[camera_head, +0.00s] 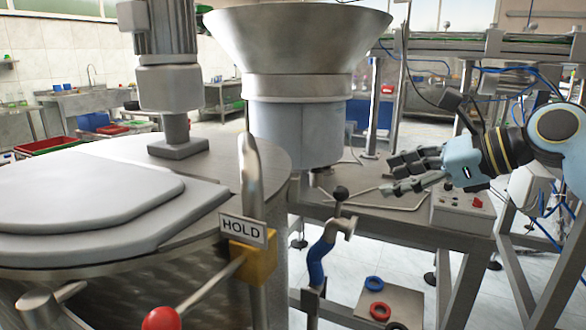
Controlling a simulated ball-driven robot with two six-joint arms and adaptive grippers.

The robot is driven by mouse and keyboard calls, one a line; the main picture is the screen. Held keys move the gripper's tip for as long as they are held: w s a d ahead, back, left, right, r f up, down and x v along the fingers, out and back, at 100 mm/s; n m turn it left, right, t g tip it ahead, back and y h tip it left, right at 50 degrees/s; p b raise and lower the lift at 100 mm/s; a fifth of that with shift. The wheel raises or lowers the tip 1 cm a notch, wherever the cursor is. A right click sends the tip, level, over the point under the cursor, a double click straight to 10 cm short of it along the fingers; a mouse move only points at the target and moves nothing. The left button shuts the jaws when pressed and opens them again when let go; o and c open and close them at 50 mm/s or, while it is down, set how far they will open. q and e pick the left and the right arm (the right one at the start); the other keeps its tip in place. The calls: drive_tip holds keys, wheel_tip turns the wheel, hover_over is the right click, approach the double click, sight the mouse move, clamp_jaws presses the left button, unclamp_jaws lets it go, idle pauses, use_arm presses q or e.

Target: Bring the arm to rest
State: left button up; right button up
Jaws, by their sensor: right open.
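My right gripper (408,174) comes in from the right side with its fingers pointing left. It is open and empty, held above the grey work table (385,226) and left of my light-blue and dark wrist. No object lies between its fingers. My left gripper is not in view.
A large metal feeder bowl (297,38) stands at the centre. A round vessel with a grey lid (90,205) fills the left. A HOLD sign (243,230), a blue-handled lever (318,258) and a red-knobbed rod (161,319) stand in front. A control box (462,207) sits below my right wrist.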

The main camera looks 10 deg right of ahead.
drive_tip(key=s+a+r+m+t+y, duration=0.2)
drive_tip(key=a+r+m+t+y, duration=0.2)
drive_tip(key=a+r+m+t, duration=0.25)
drive_tip(key=s+d+r+m+t+h, duration=0.2)
drive_tip(key=d+r+m+t+h, duration=0.4)
drive_tip(key=m, duration=0.7)
drive_tip(key=s+d+f+m+g+h, duration=0.3)
drive_tip(key=d+f+m+h, duration=0.3)
drive_tip(key=m, duration=0.4)
drive_tip(key=s+d+f+m+g+h, duration=0.3)
drive_tip(key=d+f+m+h, duration=0.3)
drive_tip(key=m, duration=0.4)
drive_tip(key=s+a+f+m+g+y, duration=0.2)
drive_tip(key=s+a+f+m+g, duration=0.3)
drive_tip(key=s+f, duration=0.5)
drive_tip(key=s+a+f+m+g+y, duration=0.35)
drive_tip(key=s+f+g, duration=0.45)
drive_tip(key=s, duration=0.4)
wheel_tip(320, 180, down, 25)
drive_tip(key=s+d, duration=0.1)
drive_tip(key=s, duration=0.1)
drive_tip(key=s+d+f+g, duration=0.1)
drive_tip(key=s+f, duration=1.6)
drive_tip(key=s, duration=0.2)
drive_tip(key=shift+d+f+g+h, duration=0.15)
drive_tip(key=shift+d+g+h, duration=0.2)
drive_tip(key=shift+h, duration=0.1)
